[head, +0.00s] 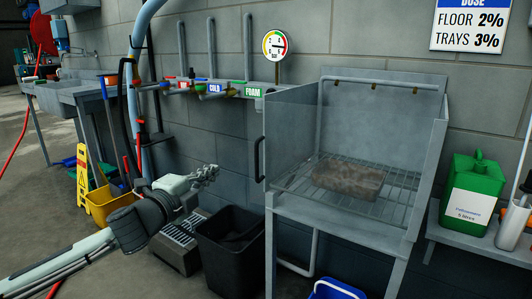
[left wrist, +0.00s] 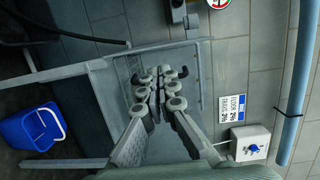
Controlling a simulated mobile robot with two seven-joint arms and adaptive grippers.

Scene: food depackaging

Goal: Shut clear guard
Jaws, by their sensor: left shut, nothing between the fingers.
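The clear guard (head: 290,130) appears as a see-through panel on the left side of the grey wash booth, with a dark upright handle (head: 258,160) on its left edge. It looks swung outward, leaving the booth's front open; its exact angle is hard to tell. My left gripper (head: 211,171) is shut and empty, left of the handle and apart from it. In the left wrist view its fingertips (left wrist: 158,74) are together in front of a pale panel outline. My right gripper is not in view.
A brown block (head: 347,179) lies on the booth's wire rack (head: 390,208). A black bin (head: 228,244) stands below my left gripper. A blue bucket (head: 338,290) is under the booth. A green jug (head: 474,190) stands on the right shelf. Pipes and taps line the wall behind.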

